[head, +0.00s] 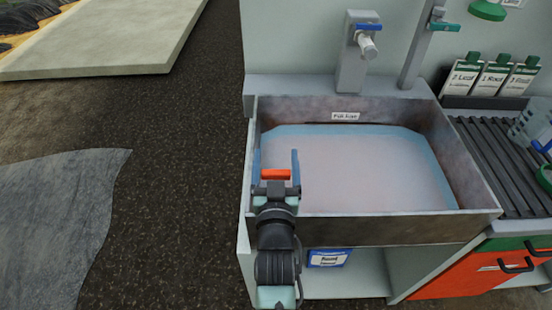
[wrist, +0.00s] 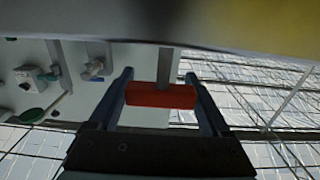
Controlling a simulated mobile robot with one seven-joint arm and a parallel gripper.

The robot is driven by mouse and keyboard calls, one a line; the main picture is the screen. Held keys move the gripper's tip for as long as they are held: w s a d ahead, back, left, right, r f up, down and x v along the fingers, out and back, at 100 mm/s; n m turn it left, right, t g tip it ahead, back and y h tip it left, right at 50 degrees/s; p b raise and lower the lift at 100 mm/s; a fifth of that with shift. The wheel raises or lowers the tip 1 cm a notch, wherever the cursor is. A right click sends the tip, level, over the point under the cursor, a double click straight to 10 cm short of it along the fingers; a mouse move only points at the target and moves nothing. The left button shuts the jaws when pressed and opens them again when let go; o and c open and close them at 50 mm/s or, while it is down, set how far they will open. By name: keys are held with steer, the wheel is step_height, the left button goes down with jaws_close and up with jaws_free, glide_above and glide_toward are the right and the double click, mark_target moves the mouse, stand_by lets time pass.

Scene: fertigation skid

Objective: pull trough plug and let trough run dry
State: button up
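The trough (head: 380,232) is a grey metal basin in the white skid. A pale, flat surface with a blue edge, looking like water (head: 350,165), fills much of it. My gripper (head: 276,160) points away from me over the trough's front left part. An orange-red bar (head: 276,174) spans the gap between its two fingers, and it also shows in the wrist view (wrist: 160,95). Its ends appear to touch both fingers. It may be the plug's handle, but I cannot see a plug body. The drain is not visible.
A blue-handled tap (head: 367,45) stands behind the trough, with a green-handled one (head: 443,26) to its right. A slatted rack (head: 490,160) and labelled packets (head: 495,75) are at right.

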jaws_close()
step_height(320, 180, up, 5)
steer(key=p, duration=0.3)
steer(key=shift+f, duration=0.15)
steer(key=shift+o, duration=1.8)
jaws_free()
steer(key=s, duration=1.3)
